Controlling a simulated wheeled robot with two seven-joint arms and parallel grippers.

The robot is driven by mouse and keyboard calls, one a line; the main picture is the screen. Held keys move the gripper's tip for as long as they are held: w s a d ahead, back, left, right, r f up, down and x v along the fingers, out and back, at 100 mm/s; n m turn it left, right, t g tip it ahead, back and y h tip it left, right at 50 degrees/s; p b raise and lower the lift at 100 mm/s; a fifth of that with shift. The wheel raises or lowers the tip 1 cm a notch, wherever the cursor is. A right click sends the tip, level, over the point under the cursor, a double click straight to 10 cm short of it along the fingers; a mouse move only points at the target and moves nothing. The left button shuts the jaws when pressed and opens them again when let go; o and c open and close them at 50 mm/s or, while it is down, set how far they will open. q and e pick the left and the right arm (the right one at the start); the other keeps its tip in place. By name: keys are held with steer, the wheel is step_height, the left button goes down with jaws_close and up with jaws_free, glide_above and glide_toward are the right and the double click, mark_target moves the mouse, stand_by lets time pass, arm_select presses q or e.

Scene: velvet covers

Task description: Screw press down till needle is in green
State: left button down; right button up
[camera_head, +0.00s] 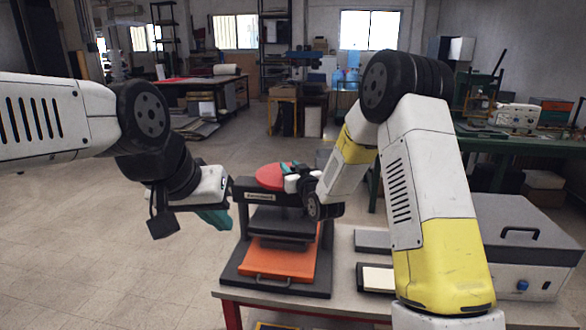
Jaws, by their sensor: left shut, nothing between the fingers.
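The screw press (243,215) is a black frame standing on the table, with a round red wheel (269,177) on top. A dark plate hangs inside the frame above an orange pad (280,262) on the base. I cannot make out a gauge, needle or green zone. My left gripper (218,219), with teal fingers, is shut and empty, to the left of the press and apart from it. My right gripper (287,172) is at the right side of the red wheel. Its fingers are small and partly hidden, so I cannot tell whether they grip the rim.
The press stands near the left end of the table (345,296). Flat dark and white pieces (376,279) lie right of it. A grey box with a black handle (525,240) stands at the right. A green bench (515,143) is behind. Open floor lies to the left.

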steer(key=shift+o, duration=1.1)
steer(key=v, duration=0.7)
steer(key=shift+s, duration=0.4)
steer(key=shift+d+r, duration=0.1)
steer(key=shift+d, duration=0.15)
